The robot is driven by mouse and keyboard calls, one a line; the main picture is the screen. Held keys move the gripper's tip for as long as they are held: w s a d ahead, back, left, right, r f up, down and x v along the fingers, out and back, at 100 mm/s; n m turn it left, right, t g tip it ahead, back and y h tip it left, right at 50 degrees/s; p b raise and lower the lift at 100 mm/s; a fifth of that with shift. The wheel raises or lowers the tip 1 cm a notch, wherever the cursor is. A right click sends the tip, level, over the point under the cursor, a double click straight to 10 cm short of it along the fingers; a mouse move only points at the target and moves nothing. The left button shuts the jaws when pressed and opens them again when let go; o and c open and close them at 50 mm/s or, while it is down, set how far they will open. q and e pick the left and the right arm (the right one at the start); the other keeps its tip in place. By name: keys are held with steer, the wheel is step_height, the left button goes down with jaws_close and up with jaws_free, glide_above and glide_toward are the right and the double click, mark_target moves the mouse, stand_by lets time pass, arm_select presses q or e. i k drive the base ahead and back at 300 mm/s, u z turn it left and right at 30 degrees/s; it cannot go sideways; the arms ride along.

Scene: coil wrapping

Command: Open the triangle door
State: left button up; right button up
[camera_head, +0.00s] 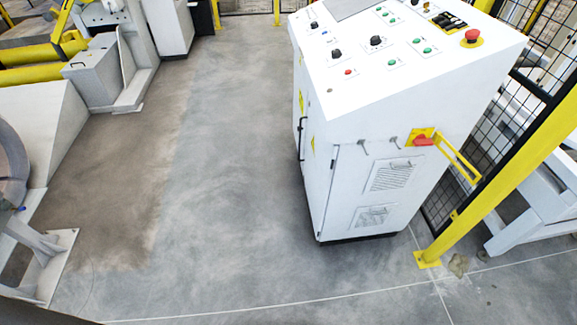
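A white control cabinet (400,120) stands right of centre, with a sloped top of knobs and buttons. Its narrow left side carries a black vertical handle (301,138) and small yellow marks, one of them a triangle sign (313,146). This side is seen at a steep angle, and no open gap shows along it. The front face has a panel (375,190) with two vents, which looks closed. I cannot tell for sure which panel is the triangle door. Neither of my grippers is in view.
A yellow post (500,190) with black mesh fence (435,210) stands close to the cabinet's right. A red switch (423,141) with a yellow bracket sticks out from its front. Grey machinery (95,75) lines the left. The concrete floor (225,190) between is clear.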

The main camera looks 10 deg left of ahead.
mark_target(319, 160)
steer(key=k, duration=0.65)
steer(key=u, duration=0.55)
steer(key=i, duration=1.45)
steer(key=z, duration=0.75)
steer(key=i, duration=0.5)
steer(key=z, duration=0.55)
